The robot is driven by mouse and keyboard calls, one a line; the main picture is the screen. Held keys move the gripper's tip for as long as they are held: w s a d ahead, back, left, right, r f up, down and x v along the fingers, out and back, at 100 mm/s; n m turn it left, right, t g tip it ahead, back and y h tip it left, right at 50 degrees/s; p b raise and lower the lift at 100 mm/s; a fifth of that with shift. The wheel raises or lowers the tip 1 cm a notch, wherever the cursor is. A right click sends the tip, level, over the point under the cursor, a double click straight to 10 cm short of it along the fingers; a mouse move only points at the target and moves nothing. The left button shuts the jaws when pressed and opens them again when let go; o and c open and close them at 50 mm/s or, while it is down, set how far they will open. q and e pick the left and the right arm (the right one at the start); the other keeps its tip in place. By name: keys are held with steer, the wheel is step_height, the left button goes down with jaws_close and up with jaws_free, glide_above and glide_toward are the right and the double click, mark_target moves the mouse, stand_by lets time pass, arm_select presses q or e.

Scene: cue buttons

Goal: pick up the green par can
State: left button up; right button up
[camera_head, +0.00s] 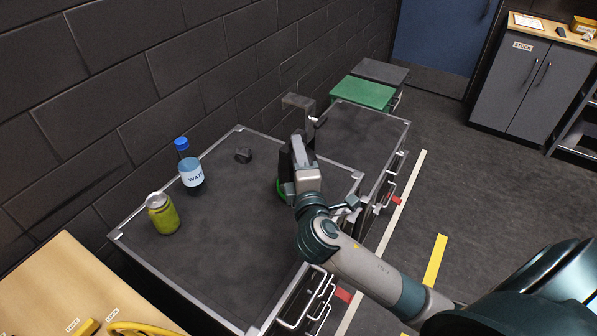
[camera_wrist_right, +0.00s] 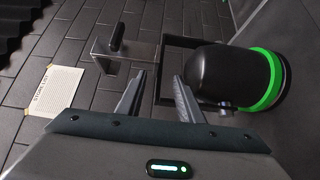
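The par can (camera_wrist_right: 228,75) is a black rounded lamp body with a bright green ring, at the right of the right wrist view. Its black yoke (camera_wrist_right: 168,50) reaches left in front of the fingertips. In the head view only a bit of its green ring (camera_head: 281,190) shows; my right gripper hides most of it. My right gripper (camera_head: 299,150) is over the right part of the near case top. In the wrist view its fingers (camera_wrist_right: 158,85) stand apart, with nothing clearly gripped between them. My left gripper is out of view.
A yellow-green drink can (camera_head: 162,215), a water bottle (camera_head: 191,172) and a small black block (camera_head: 243,155) stand on the case top (camera_head: 225,240). A grey bracket (camera_wrist_right: 125,50) with a black knob lies beyond the fingers. A brick wall (camera_head: 150,85) borders the left.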

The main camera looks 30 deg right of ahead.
steer(key=p+x, duration=0.1)
steer(key=r+p+x, duration=0.1)
steer(key=x, duration=0.1)
steer(key=shift+w+d, duration=0.2)
steer(key=shift+w, duration=0.1)
steer(key=shift+w+d+f+p, duration=0.15)
steer(key=shift+w+f+p, duration=0.15)
steer(key=shift+w, duration=0.35)
steer(key=shift+c, duration=0.4)
jaws_close()
